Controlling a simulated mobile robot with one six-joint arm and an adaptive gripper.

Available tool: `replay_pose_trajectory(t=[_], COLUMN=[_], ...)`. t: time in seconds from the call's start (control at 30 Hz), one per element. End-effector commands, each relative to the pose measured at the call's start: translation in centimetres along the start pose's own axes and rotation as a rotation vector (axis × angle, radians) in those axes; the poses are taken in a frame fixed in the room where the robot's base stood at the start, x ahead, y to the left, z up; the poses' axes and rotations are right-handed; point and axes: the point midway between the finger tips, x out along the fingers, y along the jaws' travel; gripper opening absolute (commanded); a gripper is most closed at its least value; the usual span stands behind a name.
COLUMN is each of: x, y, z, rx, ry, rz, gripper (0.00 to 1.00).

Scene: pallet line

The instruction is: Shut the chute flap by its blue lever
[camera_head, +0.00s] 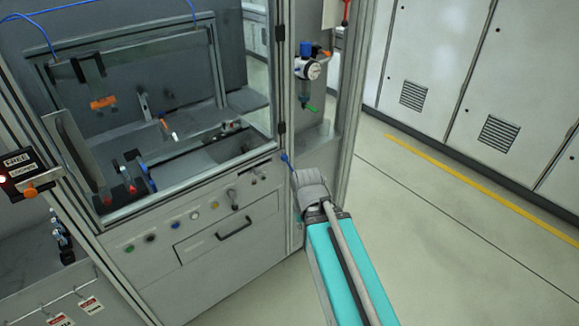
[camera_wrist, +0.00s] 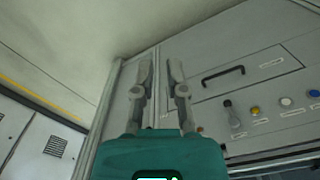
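A small blue lever-like piece (camera_head: 287,160) shows in the head view at the right edge of the machine's front, just beyond my gripper. I cannot tell whether they touch. The chute flap cannot be made out; my arm covers part of that corner. My gripper (camera_wrist: 160,70) shows in the wrist view with its two grey fingers apart and nothing between them. Behind the fingers are a metal post and the grey front panel. The blue lever cannot be made out in the wrist view.
The machine's front panel has a black drawer handle (camera_head: 234,229), a black switch lever (camera_head: 233,198) and several coloured buttons. A regulator with a white gauge (camera_head: 312,70) hangs above my gripper. Open floor with a yellow line (camera_head: 480,190) lies right, before white cabinets (camera_head: 430,60).

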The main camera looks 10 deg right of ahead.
Motion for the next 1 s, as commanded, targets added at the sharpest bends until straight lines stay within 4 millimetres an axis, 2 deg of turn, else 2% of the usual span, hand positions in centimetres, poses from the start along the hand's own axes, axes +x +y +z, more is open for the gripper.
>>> replay_pose_trajectory(t=[0.03, 0.1, 0.13, 0.37, 0.6, 0.8, 1.0], x=[0.3, 0.8, 1.1, 3.9, 6.6, 8.0, 8.8], y=[-0.1, -0.2, -0.4, -1.8, -3.6, -4.3, -4.1], z=[-0.2, -0.6, -0.8, -3.7, -8.0, -11.7, -15.2], rx=[0.006, 0.021, 0.03, 0.161, 0.38, 0.582, 0.795], ry=[0.005, 0.017, 0.024, 0.113, 0.224, 0.293, 0.338], rz=[-0.007, -0.024, -0.034, -0.179, -0.411, -0.619, -0.834], gripper=[0.35, 0.48, 0.5, 0.5, 0.5, 0.5, 0.5])
